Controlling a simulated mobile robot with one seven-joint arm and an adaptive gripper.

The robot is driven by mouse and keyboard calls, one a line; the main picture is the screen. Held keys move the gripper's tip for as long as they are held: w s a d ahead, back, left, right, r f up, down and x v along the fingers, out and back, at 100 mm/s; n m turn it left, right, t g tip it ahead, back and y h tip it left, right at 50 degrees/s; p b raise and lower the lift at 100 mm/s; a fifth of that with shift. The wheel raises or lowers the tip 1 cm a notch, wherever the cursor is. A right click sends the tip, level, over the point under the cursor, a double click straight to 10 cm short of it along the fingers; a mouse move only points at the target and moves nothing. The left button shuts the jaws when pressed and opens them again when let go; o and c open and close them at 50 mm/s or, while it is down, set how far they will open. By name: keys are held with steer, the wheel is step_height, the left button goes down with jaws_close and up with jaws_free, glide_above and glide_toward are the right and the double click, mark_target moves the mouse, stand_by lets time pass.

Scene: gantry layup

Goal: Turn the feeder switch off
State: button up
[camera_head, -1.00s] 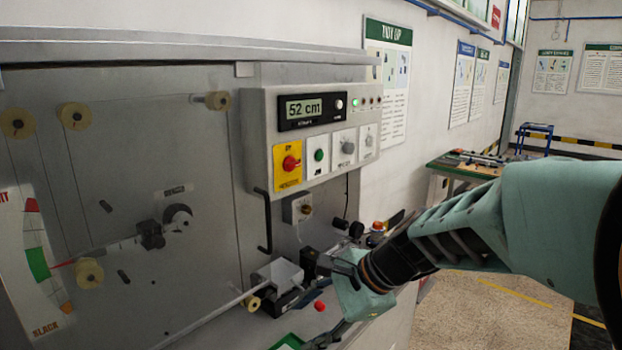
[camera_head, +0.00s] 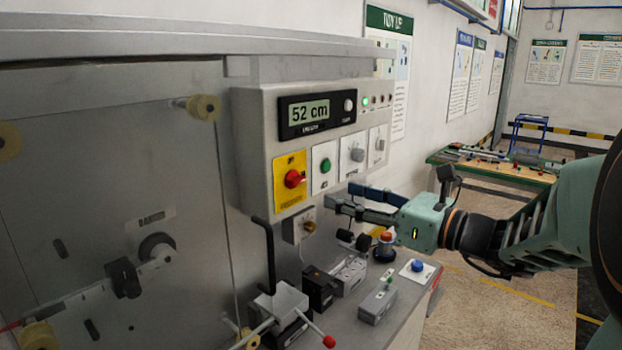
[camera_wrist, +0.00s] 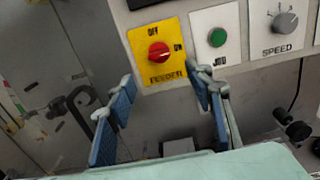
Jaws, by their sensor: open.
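The feeder switch is a red rotary knob (camera_head: 294,179) on a yellow plate (camera_head: 289,199) at the lower left of the grey control box (camera_head: 258,150). In the wrist view the knob (camera_wrist: 159,52) shows near the top centre, with OFF printed above it, ON to its right and FEEDER below. Its handle looks turned towards ON. My gripper (camera_head: 340,196) is open and empty, to the right of and a little below the knob in the head view, apart from it. In the wrist view its two blue-padded fingers (camera_wrist: 158,108) stand wide apart below the yellow plate.
A green JOG button (camera_head: 325,165) and a grey SPEED knob (camera_head: 357,154) sit right of the switch. A display (camera_head: 310,111) reads 52 cm. A black hooked bar (camera_head: 268,255) stands left below the box. A red-tipped lever (camera_head: 329,341) and small boxes (camera_head: 348,275) crowd the ledge below.

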mark_target(300, 182)
steer(key=p+x, duration=0.1)
steer(key=x, duration=0.9)
steer(key=shift+w+a, duration=0.1)
steer(key=shift+a, duration=0.15)
steer(key=c, duration=1.2)
